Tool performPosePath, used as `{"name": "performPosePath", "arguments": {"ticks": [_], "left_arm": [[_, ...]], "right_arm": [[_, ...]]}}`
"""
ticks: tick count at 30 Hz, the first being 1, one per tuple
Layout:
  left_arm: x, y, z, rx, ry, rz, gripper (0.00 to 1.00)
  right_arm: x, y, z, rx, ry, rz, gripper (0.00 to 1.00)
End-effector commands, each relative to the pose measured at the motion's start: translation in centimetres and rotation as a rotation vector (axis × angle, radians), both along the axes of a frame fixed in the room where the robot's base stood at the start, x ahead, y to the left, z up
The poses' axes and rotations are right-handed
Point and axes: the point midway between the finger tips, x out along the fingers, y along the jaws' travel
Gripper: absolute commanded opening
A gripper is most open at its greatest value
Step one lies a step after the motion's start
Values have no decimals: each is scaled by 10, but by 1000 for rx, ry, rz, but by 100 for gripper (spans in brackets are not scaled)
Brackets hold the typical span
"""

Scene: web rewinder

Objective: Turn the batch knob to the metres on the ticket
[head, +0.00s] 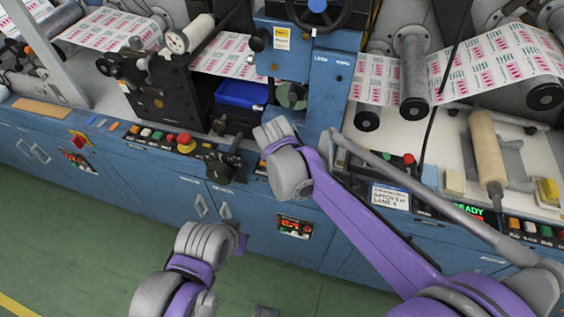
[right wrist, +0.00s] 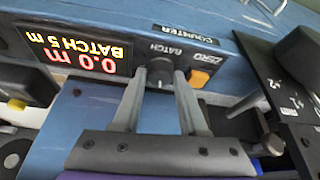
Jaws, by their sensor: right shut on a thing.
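The batch knob (right wrist: 160,70) is a small dark round knob on the blue counter panel, under the label BATCH. My right gripper (right wrist: 159,86) has one finger on each side of it and is shut on it. The counter display (right wrist: 75,50) beside it appears upside down and reads 0.0 m in red and BATCH 5 m in yellow. In the head view my right wrist hides the knob and the fingers.
An orange button (right wrist: 198,78) labelled ZERO sits beside the knob. A black scale plate (right wrist: 280,90) is close on the right. In the head view, a black lever (head: 225,160) and a yellow-and-red stop button (head: 185,144) stand left of my right wrist. Green floor lies in front.

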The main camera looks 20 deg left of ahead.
Motion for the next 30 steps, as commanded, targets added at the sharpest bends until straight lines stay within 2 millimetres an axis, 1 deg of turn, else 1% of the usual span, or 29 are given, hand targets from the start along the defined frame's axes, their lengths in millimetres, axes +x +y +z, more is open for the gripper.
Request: {"name": "performPosePath", "arguments": {"ticks": [12,13,17,18,30], "left_arm": [[0,0,0,0,0,0,0],[0,0,0,0,0,0,0],[0,0,0,0,0,0,0],[0,0,0,0,0,0,0],[0,0,0,0,0,0,0]], "right_arm": [[-1,0,-1,-1,2,-7,0],[-1,0,-1,-1,2,-7,46],[-1,0,-1,-1,2,-7,69],[0,0,-1,-1,2,-7,72],[0,-1,0,-2,1,-6,72]]}}
